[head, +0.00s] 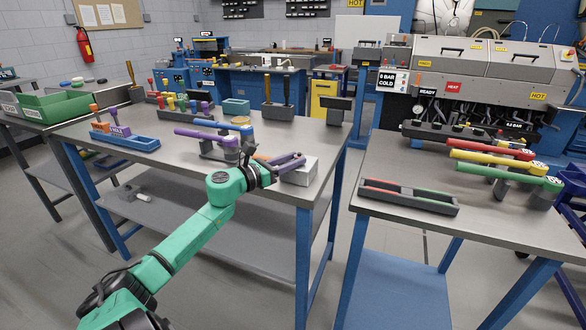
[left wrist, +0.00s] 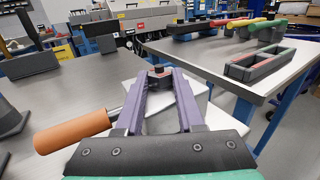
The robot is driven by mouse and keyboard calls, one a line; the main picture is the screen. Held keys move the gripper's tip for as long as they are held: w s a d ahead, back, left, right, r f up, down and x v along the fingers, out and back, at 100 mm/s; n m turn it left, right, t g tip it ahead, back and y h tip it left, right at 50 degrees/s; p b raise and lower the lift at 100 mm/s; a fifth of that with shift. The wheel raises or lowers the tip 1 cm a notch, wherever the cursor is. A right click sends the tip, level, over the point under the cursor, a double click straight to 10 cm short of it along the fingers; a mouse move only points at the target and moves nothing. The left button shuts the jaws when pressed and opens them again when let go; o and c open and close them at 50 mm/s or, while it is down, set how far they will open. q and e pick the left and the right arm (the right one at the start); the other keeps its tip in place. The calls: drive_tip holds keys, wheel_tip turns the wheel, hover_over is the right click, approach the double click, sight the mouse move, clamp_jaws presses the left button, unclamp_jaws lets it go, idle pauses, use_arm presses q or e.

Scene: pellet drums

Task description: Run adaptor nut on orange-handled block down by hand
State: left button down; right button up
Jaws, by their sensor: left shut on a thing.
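The grey-white block (head: 302,174) sits near the front right corner of the left table. Its orange handle (head: 262,157) sticks out to the left, partly hidden by my gripper. My left gripper (head: 301,159), with purple fingers on a green arm, is over the block. In the left wrist view the fingers (left wrist: 158,78) are shut on the small dark adaptor nut (left wrist: 159,71), which has a reddish top, at their tips. The block (left wrist: 200,98) lies beneath and the orange handle (left wrist: 75,132) is at left. Whether the nut is seated cannot be told. My right gripper is out of view.
Purple and blue-handled tools on a grey stand (head: 218,147) are just left of my gripper. A blue tray (head: 125,141) is farther left. Across a gap, the right table (head: 450,225) holds a dark tray (head: 408,203) and red, yellow and green handles (head: 500,158).

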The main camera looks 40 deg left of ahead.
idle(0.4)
use_arm(q)
drive_tip(key=c, duration=0.5)
unclamp_jaws()
drive_tip(key=shift+s, duration=0.25)
drive_tip(key=s+a, duration=0.1)
drive_tip(key=s, duration=0.8)
drive_tip(key=s+a+b, duration=0.1)
drive_tip(key=s, duration=0.3)
drive_tip(key=shift+s+a, duration=0.35)
drive_tip(key=shift+s, duration=0.05)
